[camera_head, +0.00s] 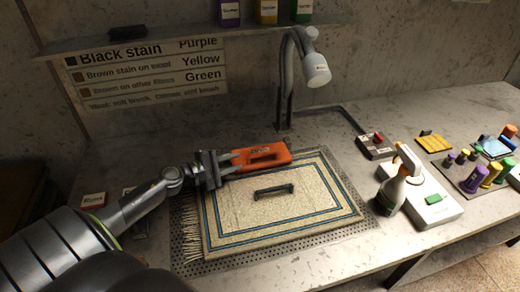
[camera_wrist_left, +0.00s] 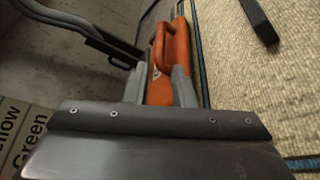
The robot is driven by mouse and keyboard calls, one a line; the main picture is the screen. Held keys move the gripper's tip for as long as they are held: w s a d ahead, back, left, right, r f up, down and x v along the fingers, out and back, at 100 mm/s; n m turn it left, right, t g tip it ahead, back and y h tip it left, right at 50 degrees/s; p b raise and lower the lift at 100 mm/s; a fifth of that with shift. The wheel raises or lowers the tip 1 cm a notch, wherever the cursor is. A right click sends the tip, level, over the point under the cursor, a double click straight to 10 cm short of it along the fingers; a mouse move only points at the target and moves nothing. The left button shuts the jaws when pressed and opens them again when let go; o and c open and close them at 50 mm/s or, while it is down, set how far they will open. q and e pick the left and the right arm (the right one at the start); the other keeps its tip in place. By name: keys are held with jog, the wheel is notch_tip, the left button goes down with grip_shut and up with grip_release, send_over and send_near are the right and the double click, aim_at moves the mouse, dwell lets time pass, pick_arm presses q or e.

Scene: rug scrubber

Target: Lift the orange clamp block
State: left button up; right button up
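The orange clamp block (camera_head: 262,157), with a handle loop and a dark label, is at the back edge of the cream rug (camera_head: 300,205). I cannot tell whether it touches the rug. My left gripper (camera_head: 232,161) reaches it from the left. In the left wrist view the two grey fingers (camera_wrist_left: 160,85) lie along both sides of the near end of the orange block (camera_wrist_left: 174,52), with no clear gap. My right gripper is not in view.
A dark bar handle (camera_head: 273,191) lies on the rug. A lamp (camera_head: 316,70) stands behind the block. A spray bottle (camera_head: 398,180) and a white box (camera_head: 432,203) are on the right. A shelf (camera_head: 180,38) with bottles runs above.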

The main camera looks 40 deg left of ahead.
aim_at(256, 156)
pick_arm(q)
jog(key=p+x, duration=0.1)
jog(key=x, duration=0.9)
jog(key=shift+w+d+f, duration=0.15)
jog(key=shift+w, duration=0.2)
grip_shut()
